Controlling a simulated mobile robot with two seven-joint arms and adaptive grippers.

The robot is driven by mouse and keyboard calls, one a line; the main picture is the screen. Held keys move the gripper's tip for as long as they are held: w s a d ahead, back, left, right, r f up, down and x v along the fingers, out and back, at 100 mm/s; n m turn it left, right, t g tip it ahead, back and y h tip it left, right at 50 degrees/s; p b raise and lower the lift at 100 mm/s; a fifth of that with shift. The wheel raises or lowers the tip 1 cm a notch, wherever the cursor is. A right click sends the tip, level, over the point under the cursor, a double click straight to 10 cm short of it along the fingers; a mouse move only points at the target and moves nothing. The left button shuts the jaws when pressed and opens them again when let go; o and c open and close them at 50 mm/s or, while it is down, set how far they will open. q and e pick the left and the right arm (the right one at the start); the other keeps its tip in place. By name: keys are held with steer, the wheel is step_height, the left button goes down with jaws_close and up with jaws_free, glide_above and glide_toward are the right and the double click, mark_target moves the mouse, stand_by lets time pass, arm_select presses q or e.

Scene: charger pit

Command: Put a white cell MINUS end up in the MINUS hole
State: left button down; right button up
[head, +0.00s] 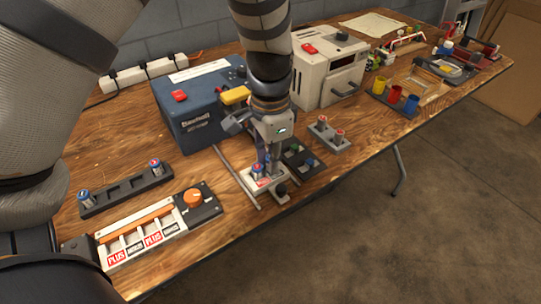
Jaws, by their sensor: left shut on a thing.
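My left gripper (268,165) comes down from the top centre. It is shut on a cell that its fingers mostly hide, so I cannot tell the cell's colour or which end is up. Its fingertips are at a small white block with a red label (263,183); I cannot tell whether the held cell is in a hole there. A blue cell (256,170) shows beside the fingers. My right gripper is not in view.
A charger with PLUS and MINUS labels (124,256) and an orange knob lies at front left. Behind it a black tray (122,193) holds two blue cells. A blue machine (200,115) and a cream machine (325,75) stand behind the gripper. Coloured cups (394,94) stand right.

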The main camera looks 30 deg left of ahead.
arm_select(q)
steer(key=shift+f, duration=0.2)
stand_by(0.5)
steer(key=c, duration=1.4)
jaws_free()
steer(key=shift+r+p, duration=0.9)
steer(key=shift+r, duration=2.65)
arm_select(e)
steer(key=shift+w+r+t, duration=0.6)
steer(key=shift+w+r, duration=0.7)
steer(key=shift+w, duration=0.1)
